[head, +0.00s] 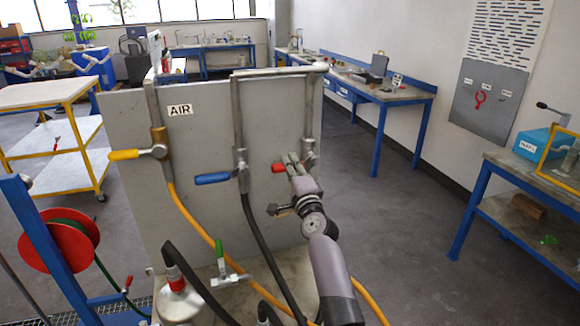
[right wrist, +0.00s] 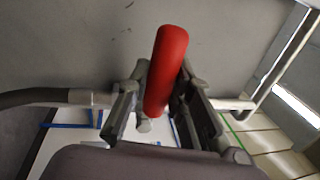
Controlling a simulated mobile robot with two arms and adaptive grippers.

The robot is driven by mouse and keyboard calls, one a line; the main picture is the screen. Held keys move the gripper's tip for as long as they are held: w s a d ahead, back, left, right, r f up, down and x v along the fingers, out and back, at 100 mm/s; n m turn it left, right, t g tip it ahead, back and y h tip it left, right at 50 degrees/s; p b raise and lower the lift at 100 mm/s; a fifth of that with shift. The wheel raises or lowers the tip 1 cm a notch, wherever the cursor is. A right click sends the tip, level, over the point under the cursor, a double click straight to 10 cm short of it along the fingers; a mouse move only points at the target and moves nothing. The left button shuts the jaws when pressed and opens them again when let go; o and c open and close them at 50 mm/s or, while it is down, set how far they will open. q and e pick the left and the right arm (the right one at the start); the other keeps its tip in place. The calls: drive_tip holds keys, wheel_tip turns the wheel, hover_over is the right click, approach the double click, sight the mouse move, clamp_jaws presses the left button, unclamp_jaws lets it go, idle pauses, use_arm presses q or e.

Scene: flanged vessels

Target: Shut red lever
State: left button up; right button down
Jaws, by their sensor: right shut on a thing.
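The red lever (head: 278,168) is on the right pipe of the grey panel (head: 205,115), marked AIR. In the head view its red end points left, roughly level, and the rest is hidden by my right gripper (head: 294,163). In the right wrist view the red lever's handle (right wrist: 167,65) lies between the two fingers of my right gripper (right wrist: 163,98), which is shut on it. My left gripper is not in view.
On the same panel are a blue lever (head: 212,179) and a yellow lever (head: 124,155), both pointing left. A green-handled valve (head: 220,250) and hoses stand below. A red hose reel (head: 50,247) is at left. Floor is free right of the panel.

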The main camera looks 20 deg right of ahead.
drive_tip(key=shift+r, duration=0.1)
drive_tip(key=c, duration=1.4)
unclamp_jaws()
